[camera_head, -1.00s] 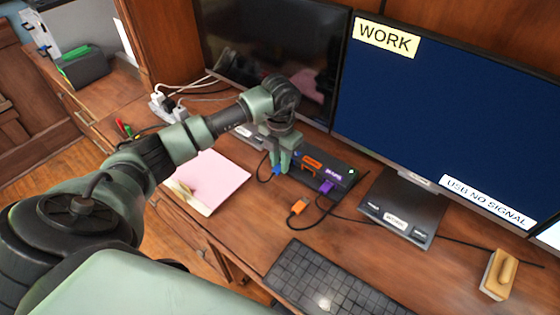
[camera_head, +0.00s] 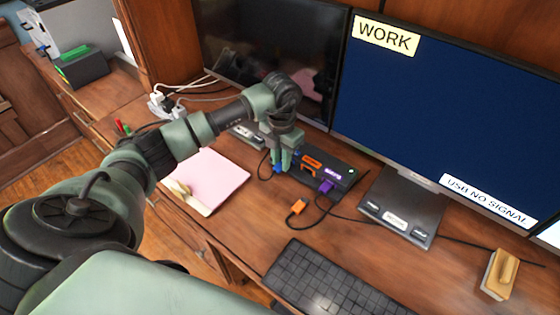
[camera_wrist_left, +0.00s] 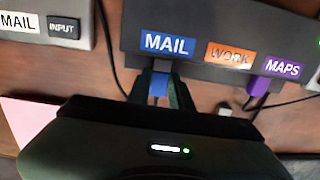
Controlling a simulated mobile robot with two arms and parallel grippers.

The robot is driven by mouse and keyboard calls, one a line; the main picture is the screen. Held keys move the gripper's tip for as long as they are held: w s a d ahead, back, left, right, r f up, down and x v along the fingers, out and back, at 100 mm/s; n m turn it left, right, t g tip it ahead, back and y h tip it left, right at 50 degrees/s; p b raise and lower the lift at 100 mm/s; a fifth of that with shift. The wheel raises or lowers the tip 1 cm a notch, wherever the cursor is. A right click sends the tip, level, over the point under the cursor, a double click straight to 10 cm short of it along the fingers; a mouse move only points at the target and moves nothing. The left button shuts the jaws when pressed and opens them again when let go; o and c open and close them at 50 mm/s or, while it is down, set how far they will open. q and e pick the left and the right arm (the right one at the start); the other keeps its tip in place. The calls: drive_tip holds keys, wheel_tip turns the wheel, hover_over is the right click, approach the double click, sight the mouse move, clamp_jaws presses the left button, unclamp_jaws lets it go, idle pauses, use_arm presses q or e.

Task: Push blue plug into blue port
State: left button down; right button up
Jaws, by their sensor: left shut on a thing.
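My left gripper (camera_head: 280,167) is at the left end of the black hub (camera_head: 346,172), its fingers pointing down toward the hub's front. In the left wrist view, the fingers (camera_wrist_left: 159,98) are shut on the blue plug (camera_wrist_left: 159,83). The plug lies right below the blue MAIL label (camera_wrist_left: 167,44), lined up with the front face of the hub (camera_wrist_left: 200,70). It looks very close to or touching the blue port, which is hidden behind the plug and fingers; I cannot tell how deep it sits. My right gripper is not in view.
A purple plug (camera_head: 326,187) sits at the hub's MAPS port. An orange plug (camera_head: 298,206) lies loose on the desk. A pink notepad (camera_head: 213,178) lies left, a keyboard (camera_head: 325,280) in front, and a monitor stand (camera_head: 402,207) right. Monitors stand behind.

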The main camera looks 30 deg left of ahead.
use_arm(q)
drive_tip(key=shift+w+b, duration=0.3)
drive_tip(key=shift+w, duration=0.25)
drive_tip(key=shift+w, duration=0.3)
drive_tip(key=shift+w+b, duration=0.25)
drive_tip(key=shift+b, duration=0.05)
drive_tip(key=c, duration=1.2)
unclamp_jaws()
drive_tip(key=shift+r, duration=0.1)
wheel_tip(320, 180, up, 8)
drive_tip(key=shift+d+f+b, duration=0.1)
drive_tip(key=shift+f+b, duration=0.05)
drive_tip(key=shift+b, duration=0.2)
drive_tip(key=shift+s, duration=0.1)
